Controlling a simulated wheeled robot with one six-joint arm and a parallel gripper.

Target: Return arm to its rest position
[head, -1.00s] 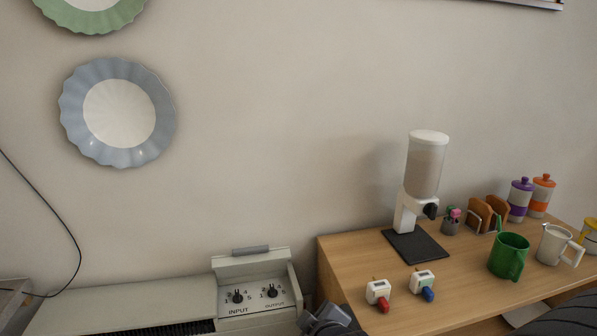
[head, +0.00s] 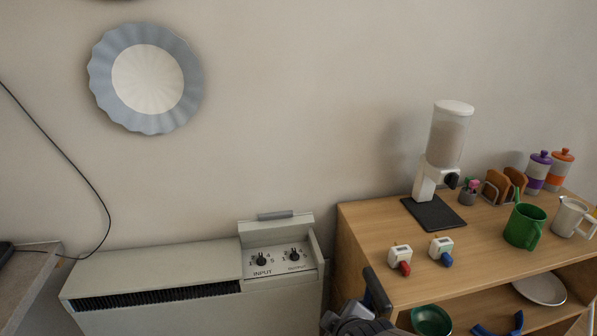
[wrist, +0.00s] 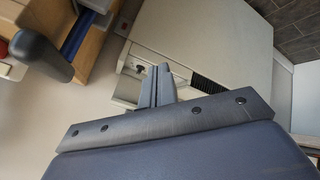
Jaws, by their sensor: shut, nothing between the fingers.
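My gripper (wrist: 158,72) shows in the wrist view with its two grey fingers shut together and nothing between them. In that view it is seen against the pale unit with the control panel, and I cannot tell the gap to it. In the head view dark grey parts of my arm show at the bottom centre, between the pale unit (head: 200,306) and the wooden shelf (head: 375,226). The fingers cannot be made out clearly there.
The shelf top holds a dispenser (head: 447,140), a green mug (head: 524,227), a white mug (head: 569,217) and two small timers (head: 400,256). A green bowl (head: 431,320) and white plate (head: 541,289) sit below. A black cable (head: 75,170) hangs left.

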